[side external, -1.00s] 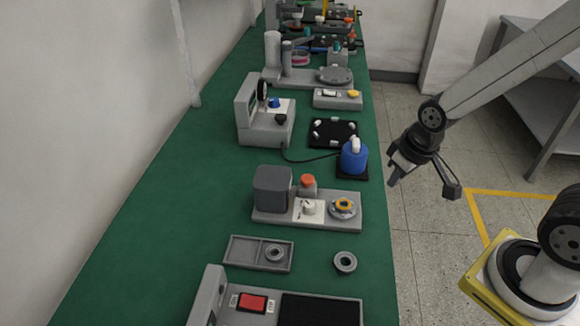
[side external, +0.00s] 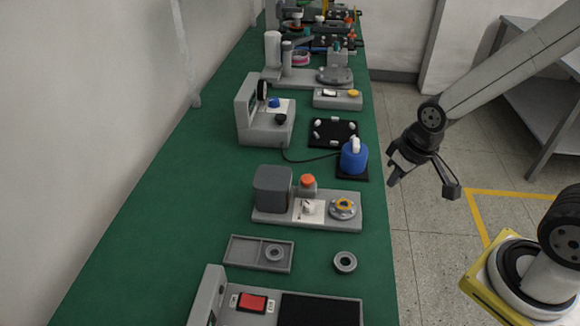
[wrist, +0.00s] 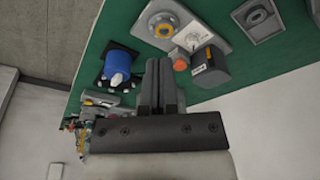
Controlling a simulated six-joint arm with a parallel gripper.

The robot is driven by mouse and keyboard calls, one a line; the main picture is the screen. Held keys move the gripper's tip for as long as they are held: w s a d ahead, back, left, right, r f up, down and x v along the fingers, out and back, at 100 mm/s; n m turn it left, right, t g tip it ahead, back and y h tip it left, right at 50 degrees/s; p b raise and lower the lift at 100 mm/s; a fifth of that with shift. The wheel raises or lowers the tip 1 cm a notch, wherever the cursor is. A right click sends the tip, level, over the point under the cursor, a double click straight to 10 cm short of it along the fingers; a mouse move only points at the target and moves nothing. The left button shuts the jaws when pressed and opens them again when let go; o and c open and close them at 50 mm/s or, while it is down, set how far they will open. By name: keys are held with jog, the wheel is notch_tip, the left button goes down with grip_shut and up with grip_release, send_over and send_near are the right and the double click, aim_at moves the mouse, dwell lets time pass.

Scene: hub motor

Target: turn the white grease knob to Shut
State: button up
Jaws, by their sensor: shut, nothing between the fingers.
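The white grease knob (side external: 309,207) stands on a white label plate in the middle of a grey block on the green bench. It also shows in the wrist view (wrist: 189,37), on its white plate; its marking is too small to read. A dark grey box (side external: 272,188), an orange-red cap (side external: 307,181) and a round grey fitting with a yellow ring (side external: 344,206) share the block. My gripper (side external: 392,183) is shut and empty, off the bench's right edge, apart from the knob. In the wrist view its closed fingers (wrist: 162,72) point toward the bench.
A blue container with a white top (side external: 354,157) stands on a black pad behind the block. A grey tray (side external: 259,253) and a loose grey ring (side external: 345,262) lie in front. A red switch (side external: 252,302) is nearer.

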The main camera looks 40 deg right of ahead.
jog(key=o, duration=0.7)
jog(key=shift+w, duration=0.1)
jog(key=o, duration=0.3)
jog(key=shift+w+a, duration=0.1)
jog(key=shift+w, duration=0.15)
jog(key=m+g, duration=0.2)
jog(key=m, duration=0.2)
send_over(309, 204)
jog(key=f, duration=1)
jog(key=shift+s+d, duration=0.2)
jog(key=shift+s, duration=0.15)
jog(key=shift+w+a+f+g, duration=0.2)
jog(key=shift+w+f+g, duration=0.1)
jog(key=shift+f, duration=3.85)
